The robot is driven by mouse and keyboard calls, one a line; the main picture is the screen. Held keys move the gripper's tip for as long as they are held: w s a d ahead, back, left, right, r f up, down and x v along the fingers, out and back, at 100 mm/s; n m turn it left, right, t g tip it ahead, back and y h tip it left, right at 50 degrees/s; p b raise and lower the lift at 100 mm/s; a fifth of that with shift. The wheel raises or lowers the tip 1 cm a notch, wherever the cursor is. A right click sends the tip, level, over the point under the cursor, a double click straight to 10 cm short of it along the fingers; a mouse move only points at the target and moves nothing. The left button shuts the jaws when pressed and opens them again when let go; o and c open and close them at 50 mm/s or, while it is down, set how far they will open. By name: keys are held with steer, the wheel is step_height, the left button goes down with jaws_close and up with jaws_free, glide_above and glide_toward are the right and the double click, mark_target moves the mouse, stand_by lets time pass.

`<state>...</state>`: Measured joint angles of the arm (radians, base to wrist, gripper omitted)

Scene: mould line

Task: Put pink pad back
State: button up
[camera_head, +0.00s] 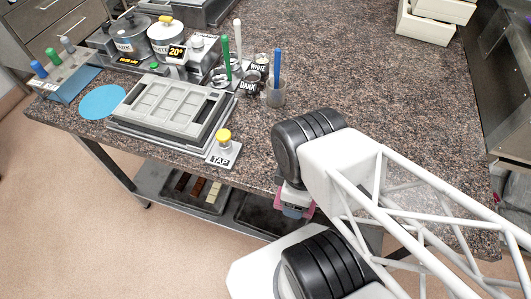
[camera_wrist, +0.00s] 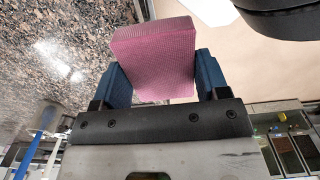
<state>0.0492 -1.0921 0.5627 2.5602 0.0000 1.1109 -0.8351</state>
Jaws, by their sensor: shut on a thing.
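The pink pad (camera_wrist: 155,55) is a thick ribbed block in the wrist view, held between the two blue fingers of my gripper (camera_wrist: 160,78). A finger sits against each side of the pad, and its far end sticks out past the fingertips. In the head view my gripper (camera_head: 294,210) hangs under the wrist, near the front edge of the table. Only small pink edges of the pad (camera_head: 310,212) show there; my arm covers the rest. I cannot make out the pad's own place in these frames.
The speckled table (camera_head: 370,90) is bare in the middle and right. At the left stand a grey mould (camera_head: 170,105), a TAP button block (camera_head: 223,150), a blue round mat (camera_head: 102,101), pots (camera_head: 165,38) and cups with tools (camera_head: 276,92). White bins (camera_head: 425,28) stand at the back right.

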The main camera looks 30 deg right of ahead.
steer(key=shift+w, duration=0.15)
glide_above(265, 156)
steer(key=shift+f, duration=0.75)
stand_by(0.4)
steer(key=shift+f, duration=1.75)
steer(key=shift+f, duration=0.1)
steer(key=o, duration=0.9)
